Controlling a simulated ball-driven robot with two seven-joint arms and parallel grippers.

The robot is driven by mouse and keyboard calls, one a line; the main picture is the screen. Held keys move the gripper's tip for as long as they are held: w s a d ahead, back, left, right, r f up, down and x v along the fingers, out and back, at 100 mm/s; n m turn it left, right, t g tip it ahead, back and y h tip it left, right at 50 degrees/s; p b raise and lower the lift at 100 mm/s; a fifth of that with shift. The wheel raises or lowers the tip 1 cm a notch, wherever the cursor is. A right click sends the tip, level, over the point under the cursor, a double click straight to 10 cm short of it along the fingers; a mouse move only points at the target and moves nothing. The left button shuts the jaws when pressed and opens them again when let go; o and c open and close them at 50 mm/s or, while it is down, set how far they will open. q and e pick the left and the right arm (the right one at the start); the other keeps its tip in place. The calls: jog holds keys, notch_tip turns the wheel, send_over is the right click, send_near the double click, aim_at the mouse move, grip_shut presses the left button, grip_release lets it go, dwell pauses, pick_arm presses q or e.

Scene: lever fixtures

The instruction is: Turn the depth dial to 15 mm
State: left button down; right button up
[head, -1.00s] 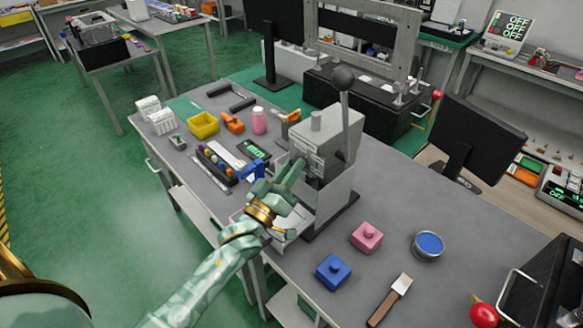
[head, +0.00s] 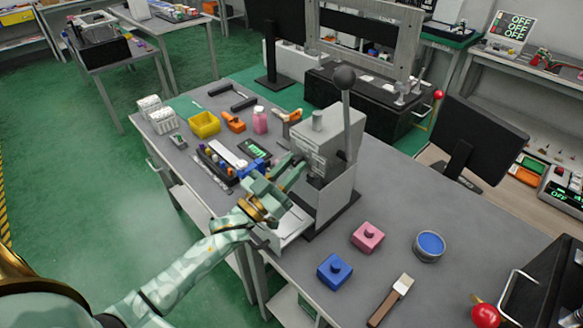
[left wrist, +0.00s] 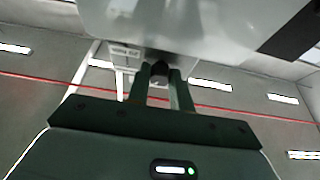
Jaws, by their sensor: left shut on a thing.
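The grey lever press (head: 327,135) stands on the table, its lever upright with a dark ball (head: 344,78) on top. My left gripper (head: 295,170) is at the press's left-facing side, below its head. In the left wrist view, a dark round knob (left wrist: 160,69), apparently the depth dial, sits between the two fingertips of my left gripper (left wrist: 160,78). The gripper is shut on it. The fingers hide the dial in the head view, and no scale or setting can be read. My right gripper is not in view.
A blue block (head: 334,271), a pink block (head: 367,237), a blue-topped tin (head: 429,245) and a brush (head: 391,299) lie right of the press. A yellow bin (head: 204,124) and small tools lie to its left. The table's right middle is clear.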

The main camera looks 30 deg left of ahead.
pick_arm(q)
jog(key=shift+a+m+g+h, duration=0.15)
jog(key=shift+m+h, duration=0.3)
jog(key=shift+m, duration=0.45)
jog(key=shift+d+m+g+h, duration=0.15)
jog(key=shift+m+h, duration=0.3)
jog(key=shift+m, duration=0.45)
jog(key=shift+a+m, duration=0.1)
jog(key=shift+m, duration=0.2)
jog(key=c, duration=1.2)
grip_release()
jog(key=shift+c, duration=0.2)
